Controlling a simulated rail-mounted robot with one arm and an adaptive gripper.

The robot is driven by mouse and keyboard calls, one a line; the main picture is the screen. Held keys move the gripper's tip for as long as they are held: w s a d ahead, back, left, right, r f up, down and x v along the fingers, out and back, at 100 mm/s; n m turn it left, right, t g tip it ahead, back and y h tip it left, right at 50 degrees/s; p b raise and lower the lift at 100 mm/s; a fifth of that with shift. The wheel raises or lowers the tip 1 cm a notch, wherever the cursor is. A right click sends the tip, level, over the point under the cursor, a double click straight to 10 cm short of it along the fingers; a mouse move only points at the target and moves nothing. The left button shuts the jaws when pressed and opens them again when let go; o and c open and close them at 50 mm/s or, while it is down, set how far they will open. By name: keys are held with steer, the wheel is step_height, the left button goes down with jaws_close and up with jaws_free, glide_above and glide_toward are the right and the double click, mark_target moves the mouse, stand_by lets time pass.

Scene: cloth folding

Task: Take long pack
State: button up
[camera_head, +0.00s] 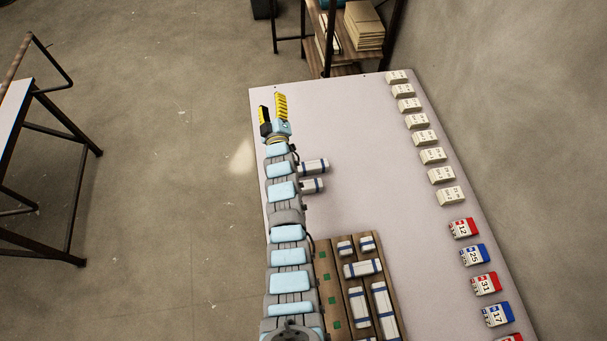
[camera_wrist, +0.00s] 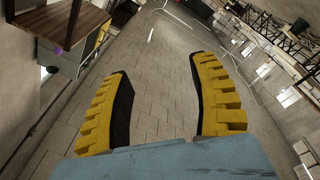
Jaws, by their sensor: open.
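Long white packs with blue bands lie in the wooden tray (camera_head: 328,263): one long pack (camera_head: 384,309) stands lengthwise at the right, a shorter one (camera_head: 359,308) beside it, and one (camera_head: 362,268) lies crosswise above them. Small banded packs (camera_head: 345,247) sit at the tray's far end. Two more banded packs (camera_head: 313,166) lie on the table beside my arm, partly hidden by it. My gripper (camera_head: 272,108) is open and empty at the table's far left corner. In the wrist view its yellow fingers (camera_wrist: 160,95) are spread, with only floor between them.
The white table (camera_head: 365,140) is clear in its middle. Several white blocks (camera_head: 424,138) and red and blue numbered blocks (camera_head: 474,254) line its right edge. A shelf (camera_head: 345,65) with cardboard stands behind; another table (camera_head: 14,115) is at left.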

steer(key=w+a+f+n+g+h+b, duration=0.1)
steer(key=w+f+n+g+h+b, duration=0.15)
steer(key=w+f+g+b, duration=0.55)
steer(key=n+g+h+b, duration=0.5)
steer(key=n+g+b, duration=0.2)
steer(key=g+b, duration=0.45)
glide_toward(302, 167)
steer(key=shift+m+t, duration=0.25)
steer(key=shift+t, duration=0.5)
steer(key=b+x, duration=0.1)
steer(key=x, duration=0.1)
steer(key=b+x, duration=0.2)
steer(key=s+b+x, duration=0.1)
steer(key=b+x, duration=0.1)
steer(key=shift+d+f, duration=0.1)
steer(key=shift+f, duration=0.05)
steer(key=b+x, duration=0.4)
steer(key=x, duration=0.1)
steer(key=shift+s, duration=0.1)
steer(key=c, duration=1)
